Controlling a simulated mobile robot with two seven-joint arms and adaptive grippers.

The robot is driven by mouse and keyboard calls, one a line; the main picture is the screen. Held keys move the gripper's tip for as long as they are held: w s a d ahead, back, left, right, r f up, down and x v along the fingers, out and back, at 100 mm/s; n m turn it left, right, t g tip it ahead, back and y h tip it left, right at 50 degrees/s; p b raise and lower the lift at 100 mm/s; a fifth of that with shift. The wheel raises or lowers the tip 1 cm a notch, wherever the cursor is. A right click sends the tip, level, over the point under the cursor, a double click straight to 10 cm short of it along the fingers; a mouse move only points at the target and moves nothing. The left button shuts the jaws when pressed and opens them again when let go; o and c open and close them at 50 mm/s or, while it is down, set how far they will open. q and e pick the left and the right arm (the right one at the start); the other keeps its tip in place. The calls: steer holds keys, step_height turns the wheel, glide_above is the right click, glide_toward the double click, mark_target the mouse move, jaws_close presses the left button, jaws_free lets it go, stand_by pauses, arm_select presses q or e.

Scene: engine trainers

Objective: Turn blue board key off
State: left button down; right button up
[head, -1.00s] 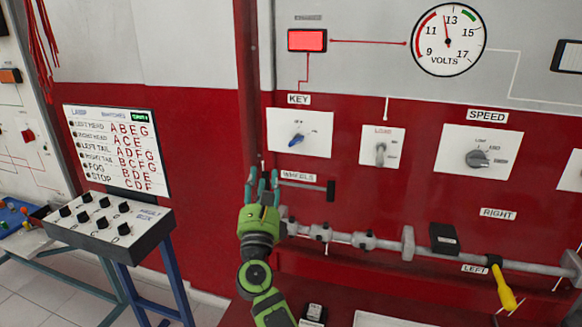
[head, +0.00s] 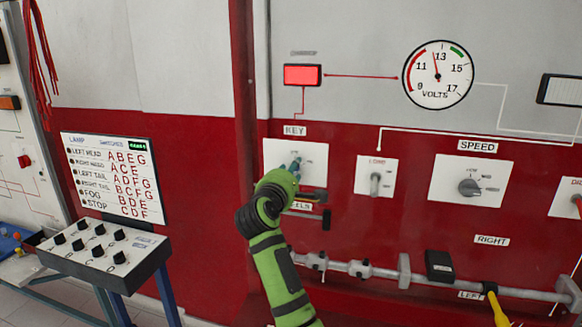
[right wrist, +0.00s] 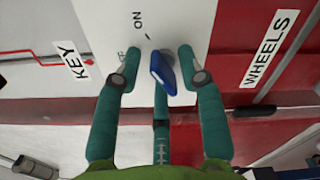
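The blue key (right wrist: 163,72) is a switch knob on a white plate (head: 316,155) labelled KEY, on the red board. In the right wrist view the word ON and a partly hidden OFF are printed beside it. My right gripper (head: 292,168) is at this plate, and its teal fingers hide most of the key in the head view. In the right wrist view the fingers (right wrist: 159,62) are open, one on each side of the key; the key is nearer the right finger, and contact cannot be told. My left gripper is not in view.
A red lamp (head: 302,75) is lit above the KEY plate, and a volts gauge (head: 438,75) reads near 13. A lever switch (head: 375,184) and the SPEED knob (head: 470,187) are to the right. A rod (head: 352,268) runs below. A switch box (head: 105,250) stands left.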

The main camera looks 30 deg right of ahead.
steer(key=shift+w, duration=0.1)
jaws_close()
